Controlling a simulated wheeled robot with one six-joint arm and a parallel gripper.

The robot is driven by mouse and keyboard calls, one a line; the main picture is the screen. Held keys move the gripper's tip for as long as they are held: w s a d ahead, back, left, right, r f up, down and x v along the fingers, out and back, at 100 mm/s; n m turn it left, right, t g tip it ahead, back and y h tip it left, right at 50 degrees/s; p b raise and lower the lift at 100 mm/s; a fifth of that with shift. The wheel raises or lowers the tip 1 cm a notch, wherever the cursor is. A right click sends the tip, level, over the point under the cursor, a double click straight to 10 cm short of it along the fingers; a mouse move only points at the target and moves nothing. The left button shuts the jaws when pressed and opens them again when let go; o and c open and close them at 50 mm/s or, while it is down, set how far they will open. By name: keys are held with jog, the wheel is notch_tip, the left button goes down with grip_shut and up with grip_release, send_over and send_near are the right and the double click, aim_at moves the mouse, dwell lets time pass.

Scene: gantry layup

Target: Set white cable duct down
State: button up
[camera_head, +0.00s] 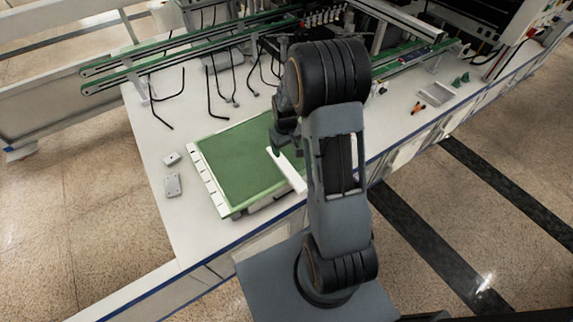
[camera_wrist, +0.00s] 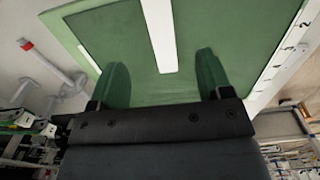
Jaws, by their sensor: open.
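The white cable duct (camera_head: 288,172) is a straight white strip. It lies at the right part of the green board (camera_head: 235,160), partly hidden behind my arm in the head view. In the wrist view the duct (camera_wrist: 160,35) runs down from the top edge over the green surface, its near end between the lines of my two green fingers. My gripper (camera_wrist: 163,75) is open, with a clear gap on both sides of the duct and no finger touching it. In the head view my gripper is mostly hidden by my arm.
Two small grey-white boxes (camera_head: 173,185) lie left of the board. Green rails (camera_head: 180,58) and hanging black cables (camera_head: 218,90) stand behind it. A small tray (camera_head: 434,95) and orange tool (camera_head: 418,108) lie at the right. The table's front-left area is clear.

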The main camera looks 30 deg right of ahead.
send_over(286, 166)
jog(key=f, duration=0.7)
jog(key=shift+s+a+f, duration=0.1)
jog(key=shift+s+f, duration=0.05)
jog(key=shift+s, duration=0.15)
jog(key=shift+w+f+p, duration=0.2)
jog(key=shift+f+p, duration=0.15)
jog(key=shift+f, duration=2.3)
jog(key=c, duration=1.1)
